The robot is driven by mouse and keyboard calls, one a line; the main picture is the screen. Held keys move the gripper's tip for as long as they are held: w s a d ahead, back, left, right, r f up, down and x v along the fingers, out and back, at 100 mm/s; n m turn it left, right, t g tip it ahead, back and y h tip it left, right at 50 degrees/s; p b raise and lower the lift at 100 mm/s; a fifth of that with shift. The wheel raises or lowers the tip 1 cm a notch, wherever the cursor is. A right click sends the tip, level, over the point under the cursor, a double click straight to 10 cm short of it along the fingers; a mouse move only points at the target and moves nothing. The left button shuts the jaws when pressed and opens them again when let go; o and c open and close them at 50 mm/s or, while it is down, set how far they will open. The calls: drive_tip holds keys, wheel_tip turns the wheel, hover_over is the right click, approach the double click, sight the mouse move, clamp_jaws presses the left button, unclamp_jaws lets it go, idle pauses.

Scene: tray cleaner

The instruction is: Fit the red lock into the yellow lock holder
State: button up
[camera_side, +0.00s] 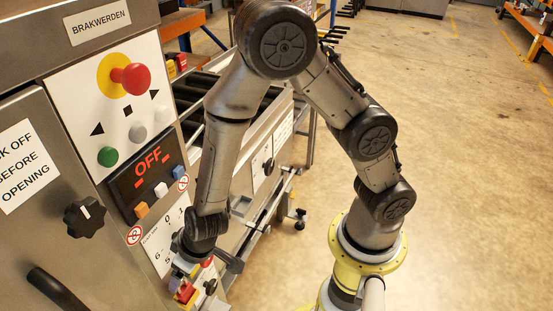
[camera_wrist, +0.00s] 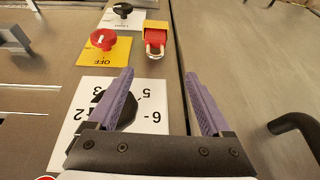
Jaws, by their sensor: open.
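The red lock (camera_wrist: 156,37), with a silver shackle on its near side, shows in the wrist view against the yellow lock holder (camera_wrist: 157,25). The two overlap in the picture, and I cannot tell how deep the lock sits in the holder. The lock shows small in the side view (camera_side: 186,291), low on the machine front. My gripper (camera_wrist: 159,73) has two purple fingers spread apart with nothing between them. They hover over the numbered dial, with the lock just beyond the fingertips in the wrist view. In the side view my gripper is mostly hidden behind the wrist.
A red knob on a yellow OFF plate (camera_wrist: 103,40) is left of the lock in the wrist view. A black knob (camera_wrist: 122,10) lies farther off. The numbered dial (camera_wrist: 120,110) is under my fingers. A black handle (camera_wrist: 293,125) is at right.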

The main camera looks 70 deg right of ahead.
drive_tip(key=s+d+r+n+y, duration=0.1)
drive_tip(key=s+d+r+y, duration=0.15)
drive_tip(key=r, duration=0.75)
drive_tip(key=s+d+r+y, duration=0.1)
drive_tip(key=d+r, duration=0.3)
drive_tip(key=r, duration=0.5)
drive_tip(key=s+d+r+m+t+h, duration=0.1)
drive_tip(key=s+d+r+h, duration=0.3)
drive_tip(key=s+d, duration=0.9)
drive_tip(key=shift+s+d+r, duration=0.25)
drive_tip(key=shift+d+r, duration=0.45)
drive_tip(key=shift+d, duration=0.5)
